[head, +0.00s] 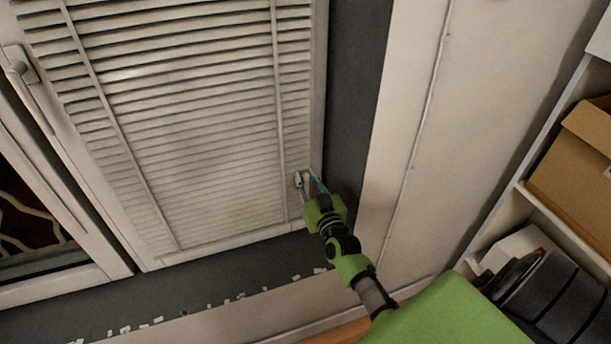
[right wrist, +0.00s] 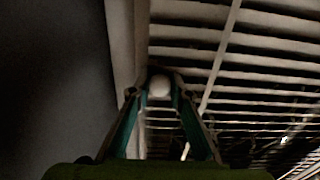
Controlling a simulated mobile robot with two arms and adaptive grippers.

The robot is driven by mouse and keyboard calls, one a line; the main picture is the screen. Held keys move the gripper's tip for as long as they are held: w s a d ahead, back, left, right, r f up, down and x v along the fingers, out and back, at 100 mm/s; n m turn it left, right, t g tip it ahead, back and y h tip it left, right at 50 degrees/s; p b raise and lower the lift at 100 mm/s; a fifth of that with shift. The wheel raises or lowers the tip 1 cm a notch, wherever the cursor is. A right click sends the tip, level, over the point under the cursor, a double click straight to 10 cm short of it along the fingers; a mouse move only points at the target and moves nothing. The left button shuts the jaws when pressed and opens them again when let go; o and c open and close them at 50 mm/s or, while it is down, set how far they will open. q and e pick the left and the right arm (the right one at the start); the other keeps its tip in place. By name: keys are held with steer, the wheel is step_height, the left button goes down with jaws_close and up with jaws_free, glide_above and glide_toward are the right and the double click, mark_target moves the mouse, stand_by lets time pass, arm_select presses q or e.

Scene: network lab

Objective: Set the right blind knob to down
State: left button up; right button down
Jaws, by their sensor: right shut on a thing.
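The white slatted blind (head: 190,130) covers the window sash in the head view, and its slats (right wrist: 260,70) also show in the right wrist view. A small round white knob (right wrist: 159,86) sits near the blind's edge in the right wrist view, between my right gripper's fingertips. My right gripper (head: 307,180) is at the lower right edge of the blind in the head view and is shut on the knob. In the head view the fingers mostly hide the knob. My left gripper is not in view.
A window handle (head: 22,70) is on the frame at the upper left. A dark wall strip (head: 352,95) and a pale panel (head: 415,110) stand right of the blind. A shelf with a cardboard box (head: 577,165) is at the far right.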

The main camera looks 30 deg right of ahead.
steer(key=shift+s+a+f, duration=0.1)
steer(key=shift+f, duration=0.35)
steer(key=c, duration=2.1)
jaws_free()
steer(key=shift+c, duration=0.2)
steer(key=o, duration=0.3)
steer(key=shift+r, duration=0.1)
steer(key=v, duration=1.1)
steer(key=shift+s, duration=0.4)
